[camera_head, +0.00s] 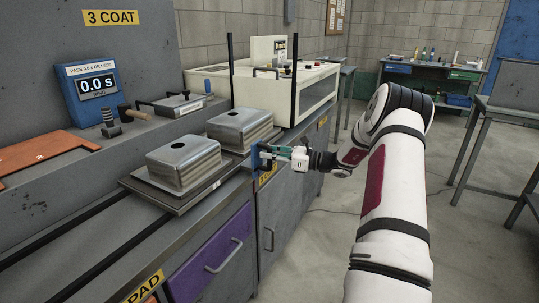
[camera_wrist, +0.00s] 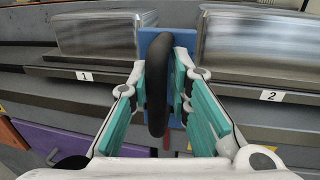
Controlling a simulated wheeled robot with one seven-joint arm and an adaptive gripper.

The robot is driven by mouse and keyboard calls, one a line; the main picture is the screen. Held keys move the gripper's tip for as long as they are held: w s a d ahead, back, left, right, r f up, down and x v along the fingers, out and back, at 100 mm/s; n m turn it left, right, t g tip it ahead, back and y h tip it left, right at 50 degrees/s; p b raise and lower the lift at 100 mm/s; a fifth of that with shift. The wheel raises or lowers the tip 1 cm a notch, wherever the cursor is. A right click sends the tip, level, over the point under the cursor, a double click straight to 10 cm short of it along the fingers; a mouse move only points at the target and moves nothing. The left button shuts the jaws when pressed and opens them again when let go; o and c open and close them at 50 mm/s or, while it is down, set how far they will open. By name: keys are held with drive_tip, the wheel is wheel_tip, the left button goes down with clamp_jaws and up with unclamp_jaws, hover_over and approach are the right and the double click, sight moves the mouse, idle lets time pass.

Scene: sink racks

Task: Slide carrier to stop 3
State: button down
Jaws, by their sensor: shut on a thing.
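The carrier shows as dark plates on a rail along the bench, with a plate edge (camera_head: 153,200) at the left in the head view. Two shiny metal basins lie upside down on it, a nearer one (camera_head: 183,165) and a farther one (camera_head: 240,126). In the wrist view the plate edges bear labels 1 (camera_wrist: 84,76) and 2 (camera_wrist: 271,96). A blue plate (camera_head: 256,160) with a black handle (camera_wrist: 157,95) stands between the basins on the front side. My gripper (camera_head: 268,152) is shut on the black handle, with teal finger pads on both sides of it.
The dark rails (camera_head: 95,262) run toward the near left and look clear there. Yellow signs read 3 COAT (camera_head: 110,18) and PAD (camera_head: 143,287). A blue timer (camera_head: 94,87) shows 0.0 s. A cream machine (camera_head: 300,88) and black posts (camera_head: 294,80) stand beyond the basins.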

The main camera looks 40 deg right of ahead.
drive_tip(key=shift+s, duration=0.1)
drive_tip(key=c, duration=1.6)
unclamp_jaws()
drive_tip(key=shift+o, duration=0.2)
drive_tip(key=v, duration=1.2)
